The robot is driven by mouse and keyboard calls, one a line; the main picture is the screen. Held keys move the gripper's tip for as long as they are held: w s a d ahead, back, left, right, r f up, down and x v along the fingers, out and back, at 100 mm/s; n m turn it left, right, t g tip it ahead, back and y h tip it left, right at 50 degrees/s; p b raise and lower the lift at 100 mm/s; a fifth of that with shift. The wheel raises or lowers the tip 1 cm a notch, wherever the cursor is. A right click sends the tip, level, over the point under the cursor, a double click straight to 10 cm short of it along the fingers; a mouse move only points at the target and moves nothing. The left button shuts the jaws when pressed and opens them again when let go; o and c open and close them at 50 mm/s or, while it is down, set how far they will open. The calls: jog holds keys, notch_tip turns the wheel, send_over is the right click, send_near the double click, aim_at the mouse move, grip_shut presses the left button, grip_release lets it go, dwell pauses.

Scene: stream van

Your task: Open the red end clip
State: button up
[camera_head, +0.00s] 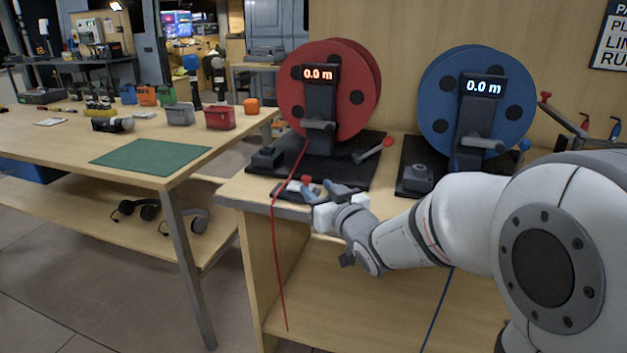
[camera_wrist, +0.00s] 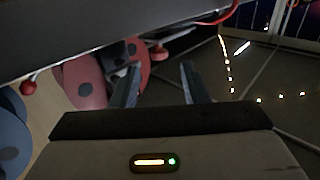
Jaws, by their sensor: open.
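The red end clip appears to be the small dark fitting with a red knob (camera_head: 306,180) at the front edge of the cabinet top, below the red reel (camera_head: 352,88). My gripper (camera_head: 325,188) is at that edge, right beside the red knob, its fingers apart. In the wrist view my two fingers (camera_wrist: 158,84) are spread with nothing between them. The scene there looks upside down. A red knob (camera_wrist: 28,87) shows at left under a large dark surface; I cannot tell whether it is the clip's. The red reel (camera_wrist: 105,72) lies beyond the fingers.
A red cable (camera_head: 276,235) hangs from the reel over the front edge, just left of my gripper. A red-handled lever (camera_head: 375,149) and crank handle (camera_head: 318,125) stand behind. A blue reel (camera_head: 433,95) is to the right. A workbench (camera_head: 60,148) stands at left.

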aim_at(309, 179)
jog(key=shift+w+a+r+p, duration=0.15)
jog(key=shift+w+r+p, duration=0.2)
jog(key=shift+p, duration=0.1)
jog(key=shift+w+a+f, duration=0.15)
jog(key=shift+w+f, duration=0.05)
jog(key=shift+w, duration=0.05)
jog(key=b+x, duration=0.1)
jog(key=x, duration=0.6)
jog(key=shift+w+a+f+b, duration=0.1)
jog(key=shift+b, duration=0.2)
grip_shut()
